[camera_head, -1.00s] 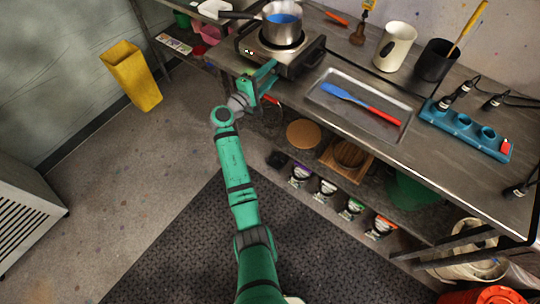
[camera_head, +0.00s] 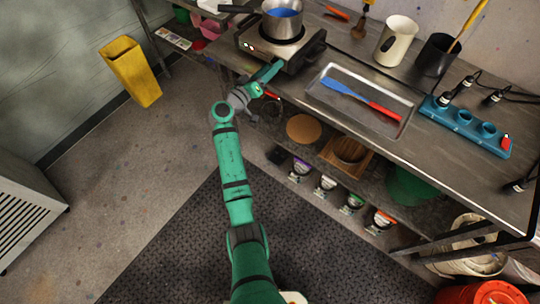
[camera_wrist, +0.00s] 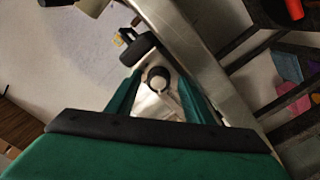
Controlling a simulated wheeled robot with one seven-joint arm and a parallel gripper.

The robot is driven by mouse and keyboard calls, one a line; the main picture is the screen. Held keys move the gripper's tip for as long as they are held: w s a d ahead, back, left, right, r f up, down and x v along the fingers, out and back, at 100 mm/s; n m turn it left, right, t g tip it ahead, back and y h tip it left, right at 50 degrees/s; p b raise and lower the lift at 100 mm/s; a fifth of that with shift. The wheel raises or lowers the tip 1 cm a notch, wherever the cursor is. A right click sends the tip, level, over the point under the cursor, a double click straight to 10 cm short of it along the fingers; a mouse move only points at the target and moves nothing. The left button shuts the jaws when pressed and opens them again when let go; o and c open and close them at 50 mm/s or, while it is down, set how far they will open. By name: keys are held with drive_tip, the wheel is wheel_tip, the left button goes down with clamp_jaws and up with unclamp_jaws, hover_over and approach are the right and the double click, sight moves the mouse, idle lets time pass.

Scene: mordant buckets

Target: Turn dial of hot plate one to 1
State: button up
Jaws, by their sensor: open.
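The hot plate (camera_head: 252,45) is a pale metal unit with dark sides near the back edge of the bench. A steel pot (camera_head: 283,25) with blue liquid stands on its burner. My gripper (camera_head: 270,72) is at the hot plate's front side in the head view, where it hides the dial. In the wrist view my gripper (camera_wrist: 158,92) is open, its two green fingers on either side of a round dark-rimmed dial (camera_wrist: 158,77) on a pale metal face. I cannot tell whether the fingers touch it. The dial's setting is not readable.
A metal tray (camera_head: 405,132) with a blue-and-red spatula (camera_head: 350,95) lies right of the hot plate. A black handle-like part (camera_wrist: 139,50) is just beyond the fingers in the wrist view. The bench edge and lower shelf (camera_head: 300,150) are close beneath the arm.

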drive_tip(key=m, duration=0.7)
drive_tip(key=shift+r, duration=0.1)
drive_tip(key=shift+s+a+m, duration=0.1)
drive_tip(key=shift+m, duration=0.2)
drive_tip(key=v, duration=1)
drive_tip(key=s+d+f+n+y, duration=0.3)
drive_tip(key=s+f, duration=0.5)
drive_tip(key=f, duration=0.1)
drive_tip(key=s+d+f+n+y, duration=0.3)
drive_tip(key=s+f+y, duration=0.1)
drive_tip(key=s+f, duration=0.4)
drive_tip(key=shift+s+d+f+n, duration=0.3)
drive_tip(key=shift+f+n, duration=0.1)
drive_tip(key=shift+f, duration=0.3)
drive_tip(key=shift+a, duration=0.1)
